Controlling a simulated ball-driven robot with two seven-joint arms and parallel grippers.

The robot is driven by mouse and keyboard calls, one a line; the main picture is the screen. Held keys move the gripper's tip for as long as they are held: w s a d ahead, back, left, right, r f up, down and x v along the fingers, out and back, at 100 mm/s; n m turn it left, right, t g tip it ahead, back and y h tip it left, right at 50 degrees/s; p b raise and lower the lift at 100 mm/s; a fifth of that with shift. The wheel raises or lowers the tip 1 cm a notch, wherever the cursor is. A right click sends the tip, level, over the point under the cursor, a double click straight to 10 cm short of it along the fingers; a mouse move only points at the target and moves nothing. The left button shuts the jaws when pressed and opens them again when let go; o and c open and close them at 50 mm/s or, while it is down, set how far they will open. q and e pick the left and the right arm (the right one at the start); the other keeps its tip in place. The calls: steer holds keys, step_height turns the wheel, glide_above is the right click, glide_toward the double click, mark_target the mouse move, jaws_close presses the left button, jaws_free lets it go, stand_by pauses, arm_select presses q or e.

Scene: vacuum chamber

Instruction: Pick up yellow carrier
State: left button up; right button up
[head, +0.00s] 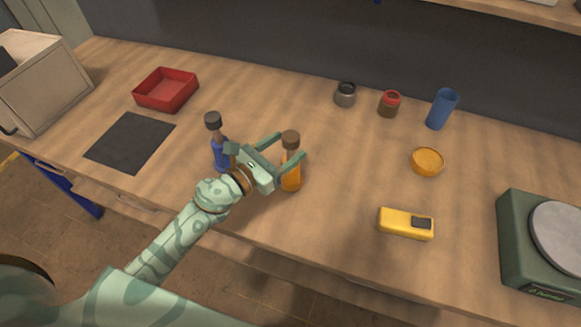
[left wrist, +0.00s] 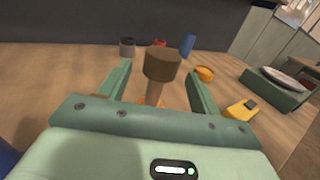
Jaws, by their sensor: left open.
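The yellow carrier, more orange in tone (head: 291,180), stands upright on the wooden bench with a brown neck and a dark brown round cap. My left gripper (head: 290,147) is open, with one finger on each side of the carrier's upper part. In the left wrist view, the carrier's brown cap and neck (left wrist: 160,66) show between the two fingers of the gripper (left wrist: 159,72). Its lower body is mostly hidden there behind the gripper. I cannot tell whether either finger touches it. My right gripper is in neither view.
A similar blue carrier (head: 220,157) stands close on the left, partly behind my gripper. A yellow device (head: 400,222) and an orange dish (head: 427,161) lie to the right. A blue cup (head: 441,109), two jars and a red tray (head: 166,90) are farther back.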

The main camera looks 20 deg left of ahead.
mark_target(297, 137)
arm_select(q)
steer(key=x, duration=0.4)
steer(key=shift+w+r, duration=0.15)
steer(key=shift+w, duration=0.1)
steer(key=shift+s, duration=0.1)
jaws_close()
steer(key=shift+r, duration=0.1)
steer(key=shift+r, duration=0.15)
